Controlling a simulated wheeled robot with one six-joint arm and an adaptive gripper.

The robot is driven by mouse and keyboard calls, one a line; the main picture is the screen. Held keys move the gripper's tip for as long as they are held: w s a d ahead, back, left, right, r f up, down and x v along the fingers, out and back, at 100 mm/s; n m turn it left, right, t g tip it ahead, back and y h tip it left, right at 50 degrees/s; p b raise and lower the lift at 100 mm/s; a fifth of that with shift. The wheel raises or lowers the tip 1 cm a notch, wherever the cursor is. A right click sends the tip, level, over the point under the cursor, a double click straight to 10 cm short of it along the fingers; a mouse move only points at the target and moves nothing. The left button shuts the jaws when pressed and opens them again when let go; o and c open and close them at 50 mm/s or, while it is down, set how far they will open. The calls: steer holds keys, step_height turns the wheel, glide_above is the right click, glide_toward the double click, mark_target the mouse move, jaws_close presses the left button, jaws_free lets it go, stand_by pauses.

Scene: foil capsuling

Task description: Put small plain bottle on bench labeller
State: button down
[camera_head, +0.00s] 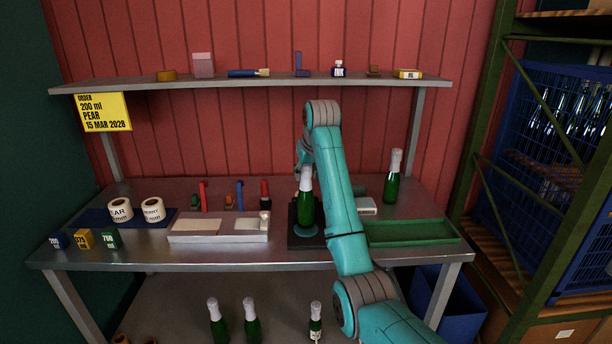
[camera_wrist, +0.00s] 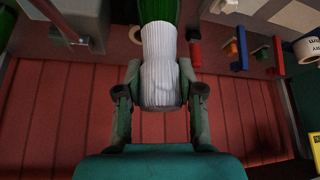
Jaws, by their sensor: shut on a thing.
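A green bottle with a white foil top (camera_head: 306,203) and no label that I can see is in my gripper (camera_head: 304,168). In the wrist view its white foil neck (camera_wrist: 162,65) lies between my two fingers (camera_wrist: 160,92), which are shut on it. The bottle is upright over a black base with a teal disc (camera_head: 306,231); I cannot tell whether it touches the disc. A pale flat two-part unit (camera_head: 218,230) stands left of the base. No label marks either the black base or the pale unit as the bench labeller.
Another foil-topped green bottle (camera_head: 392,180) stands at the back right, near a green tray (camera_head: 412,233). Label rolls (camera_head: 121,209) and small size blocks (camera_head: 83,239) are at left. Several bottles (camera_head: 250,322) stand below the bench. A shelf (camera_head: 250,83) runs above, with a yellow order sign (camera_head: 104,112).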

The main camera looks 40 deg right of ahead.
steer(key=shift+f, duration=0.5)
steer(key=c, duration=0.7)
jaws_free()
